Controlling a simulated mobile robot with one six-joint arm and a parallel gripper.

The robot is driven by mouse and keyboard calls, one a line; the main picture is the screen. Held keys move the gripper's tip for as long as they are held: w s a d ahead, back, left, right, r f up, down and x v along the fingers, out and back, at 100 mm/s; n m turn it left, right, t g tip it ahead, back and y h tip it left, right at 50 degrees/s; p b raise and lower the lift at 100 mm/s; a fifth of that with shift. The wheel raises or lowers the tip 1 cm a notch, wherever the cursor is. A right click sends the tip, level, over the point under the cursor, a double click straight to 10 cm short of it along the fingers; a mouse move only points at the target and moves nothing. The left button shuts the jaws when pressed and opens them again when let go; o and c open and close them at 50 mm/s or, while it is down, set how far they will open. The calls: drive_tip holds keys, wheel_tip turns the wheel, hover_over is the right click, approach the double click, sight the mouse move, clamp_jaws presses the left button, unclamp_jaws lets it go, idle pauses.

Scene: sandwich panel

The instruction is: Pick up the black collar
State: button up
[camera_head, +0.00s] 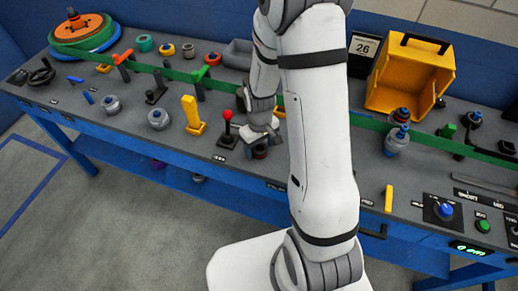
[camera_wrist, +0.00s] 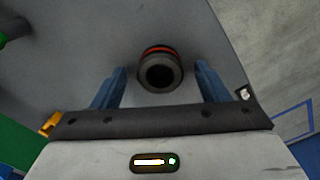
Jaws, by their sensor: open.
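The black collar (camera_wrist: 160,82), a dark ring with a round hole and a red-orange band behind its rim, stands on the grey bench top in the wrist view. My gripper (camera_wrist: 161,66) is open, with one blue finger on each side of the collar and a visible gap on both sides. In the head view my gripper (camera_head: 262,138) is low over the front part of the bench, and a dark ring, seemingly the same collar (camera_head: 260,152), shows partly below it. The arm hides part of the bench there.
A red-knobbed lever (camera_head: 227,130) and a yellow upright piece (camera_head: 192,115) stand just left of my gripper. A green rail (camera_head: 180,75) runs along the bench behind. A yellow bin (camera_head: 410,78) stands at the back right. The bench's front edge is close.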

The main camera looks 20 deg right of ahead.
drive_tip(key=shift+c, duration=0.3)
drive_tip(key=c, duration=1)
drive_tip(key=shift+c, duration=0.2)
drive_tip(key=shift+r, duration=0.1)
wheel_tip(320, 180, up, 10)
drive_tip(key=shift+b, duration=0.4)
